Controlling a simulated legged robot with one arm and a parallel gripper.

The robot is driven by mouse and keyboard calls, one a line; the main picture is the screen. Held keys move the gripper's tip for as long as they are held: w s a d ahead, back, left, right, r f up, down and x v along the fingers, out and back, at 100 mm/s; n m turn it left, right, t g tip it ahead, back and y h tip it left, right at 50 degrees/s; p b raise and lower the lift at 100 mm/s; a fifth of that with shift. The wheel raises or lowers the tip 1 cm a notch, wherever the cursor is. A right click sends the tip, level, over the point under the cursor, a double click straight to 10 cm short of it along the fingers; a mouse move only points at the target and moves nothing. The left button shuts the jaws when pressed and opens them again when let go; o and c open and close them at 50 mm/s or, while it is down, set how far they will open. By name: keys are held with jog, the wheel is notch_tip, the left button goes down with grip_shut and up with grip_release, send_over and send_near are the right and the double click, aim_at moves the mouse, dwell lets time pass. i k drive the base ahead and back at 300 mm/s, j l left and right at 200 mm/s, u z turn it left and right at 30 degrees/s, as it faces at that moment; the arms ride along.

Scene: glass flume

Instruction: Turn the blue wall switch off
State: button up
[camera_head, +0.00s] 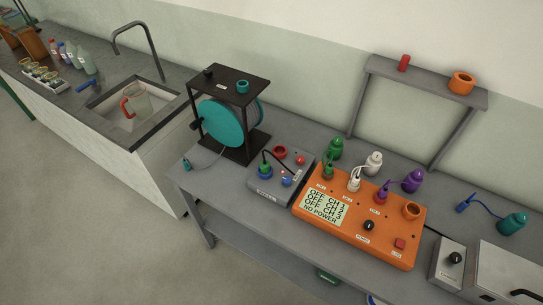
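I see no blue switch on the pale wall (310,50) in the head view. Blue parts do show elsewhere. A small blue item (88,86) lies by the sink's left rim. I cannot tell whether any of these is a switch or how it is set. My gripper is not in view.
An orange unit (345,228) reads OFF and NO POWER. A teal reel (222,122) stands in a dark frame on the grey workbench (222,192). A sink (158,112) holds a jug (137,104). A grey shelf (420,77) stands behind. The floor at lower left is clear.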

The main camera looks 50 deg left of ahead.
aim_at(286, 181)
jog(key=u, duration=1.85)
jog(key=i, duration=0.55)
